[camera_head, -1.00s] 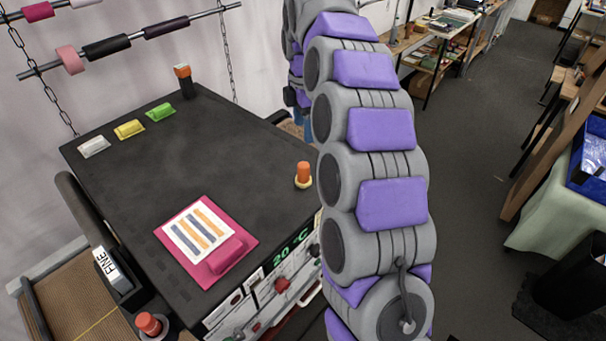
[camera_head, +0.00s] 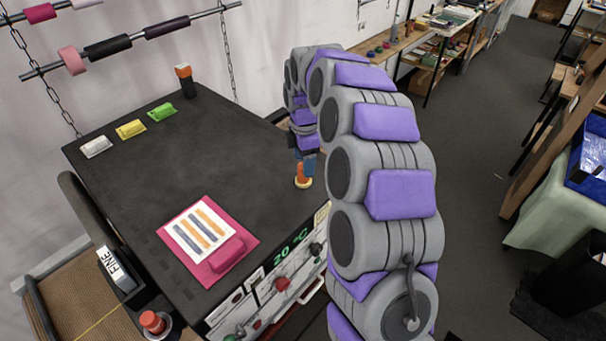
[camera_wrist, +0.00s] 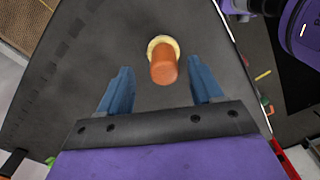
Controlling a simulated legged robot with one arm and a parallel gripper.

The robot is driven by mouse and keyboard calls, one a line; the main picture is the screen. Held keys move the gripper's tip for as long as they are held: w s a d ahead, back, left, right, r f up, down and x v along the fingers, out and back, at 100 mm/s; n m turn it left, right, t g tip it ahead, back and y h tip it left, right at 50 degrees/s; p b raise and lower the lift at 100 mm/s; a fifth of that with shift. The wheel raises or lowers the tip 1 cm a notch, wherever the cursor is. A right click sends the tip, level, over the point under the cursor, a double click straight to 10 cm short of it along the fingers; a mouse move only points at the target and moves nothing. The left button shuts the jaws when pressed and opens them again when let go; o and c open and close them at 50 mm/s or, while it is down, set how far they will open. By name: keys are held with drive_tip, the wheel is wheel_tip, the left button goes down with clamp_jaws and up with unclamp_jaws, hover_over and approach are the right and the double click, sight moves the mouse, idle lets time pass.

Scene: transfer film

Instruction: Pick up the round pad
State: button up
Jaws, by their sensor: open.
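The round pad (camera_head: 304,183) is a small yellowish disc with an upright orange handle (camera_head: 301,172). It stands near the right edge of the black tabletop (camera_head: 220,165). In the wrist view the pad's yellow rim (camera_wrist: 152,43) shows behind the orange handle (camera_wrist: 164,67). My gripper (camera_wrist: 160,80) is open, its two blue fingers on either side of the handle, with gaps on both sides. In the head view my gripper (camera_head: 306,155) is just above and behind the handle and partly overlaps it. I cannot tell the exact height gap.
A pink board (camera_head: 240,238) with a striped sheet lies at the table's front. White, yellow and green blocks (camera_head: 130,129) line the left edge. An orange-topped black post (camera_head: 185,80) stands at the back corner. The table's middle is clear.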

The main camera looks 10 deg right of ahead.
drive_tip(key=f, duration=0.2)
drive_tip(key=f+p, duration=0.1)
drive_tip(key=shift+s+a+f, duration=0.2)
drive_tip(key=shift+s+a, duration=0.05)
drive_tip(key=shift+w+f, duration=0.1)
drive_tip(key=shift+f, duration=0.45)
clamp_jaws()
drive_tip(key=shift+r, duration=0.1)
drive_tip(key=shift+r+b, duration=0.5)
drive_tip(key=shift+r, duration=1.3)
drive_tip(key=s+r+b, duration=0.1)
drive_tip(key=s+b, duration=0.2)
drive_tip(key=s, duration=1.3)
drive_tip(key=shift+d+r, duration=0.2)
